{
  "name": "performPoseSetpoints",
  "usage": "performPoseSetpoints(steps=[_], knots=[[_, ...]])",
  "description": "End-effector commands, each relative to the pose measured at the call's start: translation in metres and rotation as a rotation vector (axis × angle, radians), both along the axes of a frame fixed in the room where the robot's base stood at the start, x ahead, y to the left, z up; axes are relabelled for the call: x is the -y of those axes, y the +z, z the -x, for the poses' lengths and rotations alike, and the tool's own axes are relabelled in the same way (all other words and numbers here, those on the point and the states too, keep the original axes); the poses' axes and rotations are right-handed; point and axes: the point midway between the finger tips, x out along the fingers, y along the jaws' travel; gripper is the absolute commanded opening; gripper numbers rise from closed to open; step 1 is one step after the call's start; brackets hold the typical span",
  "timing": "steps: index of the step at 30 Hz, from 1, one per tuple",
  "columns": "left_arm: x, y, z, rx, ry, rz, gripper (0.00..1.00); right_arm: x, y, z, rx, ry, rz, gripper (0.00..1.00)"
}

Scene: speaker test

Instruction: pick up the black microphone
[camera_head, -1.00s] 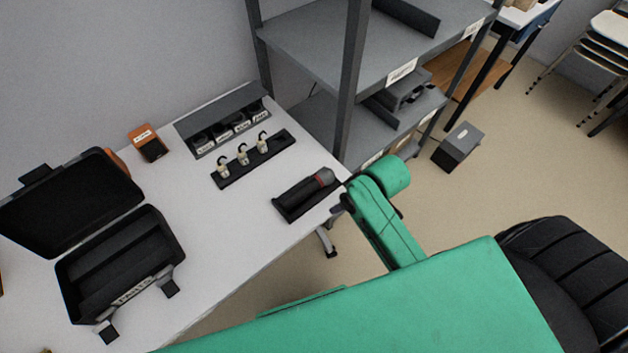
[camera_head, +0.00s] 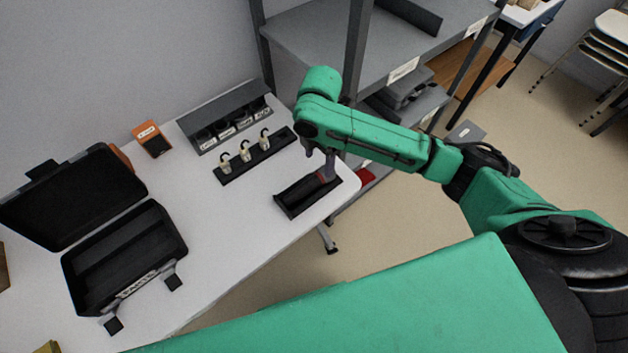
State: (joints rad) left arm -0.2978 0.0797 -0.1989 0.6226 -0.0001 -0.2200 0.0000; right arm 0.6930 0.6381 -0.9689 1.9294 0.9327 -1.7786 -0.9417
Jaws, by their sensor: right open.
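The black microphone (camera_head: 304,189) lies in a black tray (camera_head: 290,209) near the right end of the white table. Its body is hard to tell from the dark tray; a reddish band and grey head show at its upper right end. My right gripper (camera_head: 320,162) hangs over that head end, pointing down, open. Its fingers overlap the microphone's head in the picture; I cannot tell whether they touch it. My left gripper is not in view.
An open black case (camera_head: 180,248) stands at the left of the table. A black strip with several small connectors (camera_head: 227,178), a grey labelled rack (camera_head: 195,139) and an orange box (camera_head: 151,138) are behind. A grey shelf unit (camera_head: 310,45) rises close behind my right arm.

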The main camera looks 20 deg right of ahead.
Motion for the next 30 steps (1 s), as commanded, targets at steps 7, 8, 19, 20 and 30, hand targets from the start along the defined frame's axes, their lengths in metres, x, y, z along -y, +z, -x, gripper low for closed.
performPoseSetpoints(steps=[7,8,19,20,30], knots=[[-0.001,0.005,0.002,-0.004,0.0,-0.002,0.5,-0.002,-0.041,0.001,-0.001,-0.001,-0.002,0.79],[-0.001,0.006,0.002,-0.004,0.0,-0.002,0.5,-0.004,-0.045,0.001,0.0,-0.001,-0.002,0.79],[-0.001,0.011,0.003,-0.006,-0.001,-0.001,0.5,-0.009,-0.088,0.001,0.006,-0.001,-0.002,0.79],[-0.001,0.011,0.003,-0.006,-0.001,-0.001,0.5,-0.009,-0.088,0.001,0.006,-0.001,-0.002,0.79],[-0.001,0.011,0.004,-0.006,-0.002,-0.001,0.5,-0.009,-0.087,0.001,0.006,-0.001,-0.002,0.0]])
